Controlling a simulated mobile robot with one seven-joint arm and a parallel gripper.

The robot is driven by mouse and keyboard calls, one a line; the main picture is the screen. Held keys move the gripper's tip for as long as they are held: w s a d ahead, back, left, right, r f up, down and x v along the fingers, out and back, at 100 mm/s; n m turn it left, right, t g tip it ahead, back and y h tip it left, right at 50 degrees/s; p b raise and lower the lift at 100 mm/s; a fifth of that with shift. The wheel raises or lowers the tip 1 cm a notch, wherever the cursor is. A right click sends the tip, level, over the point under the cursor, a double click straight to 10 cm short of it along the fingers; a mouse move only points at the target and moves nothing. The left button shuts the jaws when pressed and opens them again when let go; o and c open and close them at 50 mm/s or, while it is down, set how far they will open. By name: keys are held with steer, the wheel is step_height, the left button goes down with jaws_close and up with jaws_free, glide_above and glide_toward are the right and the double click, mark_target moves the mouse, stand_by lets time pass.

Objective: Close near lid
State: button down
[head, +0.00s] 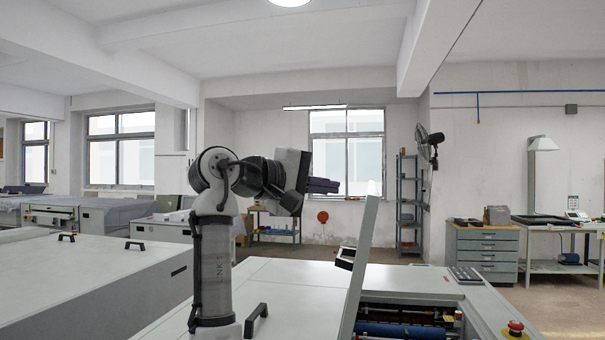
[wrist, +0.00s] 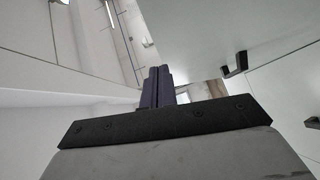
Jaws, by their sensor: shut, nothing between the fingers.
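In the head view, a pale lid panel (head: 360,268) stands raised, nearly upright and leaning slightly right, beside the open bay of the plate processor (head: 290,277). Its broad faces show almost edge-on. My gripper (head: 338,186) is above and left of the panel's top edge, pointing right, with visible space between them. Its dark fingers are together and empty; they also show shut in the wrist view (wrist: 157,72). I cannot tell which pale panel in the wrist view is the raised lid.
Dark rollers (head: 400,330) lie in the open bay. A red emergency button (head: 515,326) and a keypad (head: 465,274) sit on the right side. A black handle (head: 256,319) stands on the flat top. Another pale unit (head: 80,280) is at left.

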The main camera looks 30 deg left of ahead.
steer(key=d, duration=0.1)
steer(key=w+d, duration=0.1)
steer(key=d, duration=0.1)
steer(key=w+d+p, duration=0.1)
steer(key=shift+d+f, duration=0.15)
steer(key=shift+f, duration=0.25)
